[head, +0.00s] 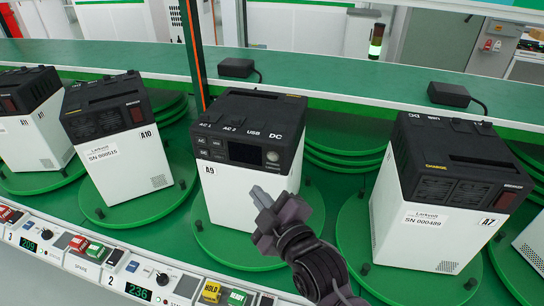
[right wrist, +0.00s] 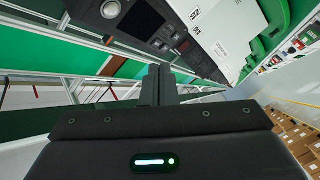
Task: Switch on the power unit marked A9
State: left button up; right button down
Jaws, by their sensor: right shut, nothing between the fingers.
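The power unit marked A9 (head: 226,190) stands on a green turntable disc (head: 222,245) in the middle of the head view. Its lower body is white and its top is black. Its front panel has small buttons on the left, a dark screen (head: 246,153) and a round grey button (head: 272,156). The right wrist view shows the round button (right wrist: 110,9) and the dark screen (right wrist: 140,20). My right gripper (head: 260,196) is shut and empty, in front of the white face, below the round button in the picture. I cannot tell whether it touches. My left gripper is not in view.
Unit A10 (head: 125,165) stands to the left, unit A7 (head: 405,225) to the right, each on its own disc. A control strip (head: 190,285) with coloured switches and number displays runs along the front. Black adapters (head: 236,68) lie on the green shelf behind.

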send_near(264, 156)
jog(key=w+a, duration=0.2)
jog(key=a, duration=0.2)
jog(key=shift+w+d+f, duration=0.1)
jog(key=shift+w+d, duration=0.5)
jog(key=shift+w, duration=0.05)
jog(key=shift+w, duration=0.15)
dwell(1.4)
jog(key=shift+w, duration=0.15)
jog(key=shift+w+d, duration=0.1)
jog(key=shift+w+d+p, duration=0.1)
jog(key=shift+w+p, duration=0.2)
jog(key=shift+w, duration=0.05)
dwell(0.5)
jog(key=shift+s, duration=0.1)
jog(key=shift+s+a, duration=0.2)
jog(key=shift+s, duration=0.5)
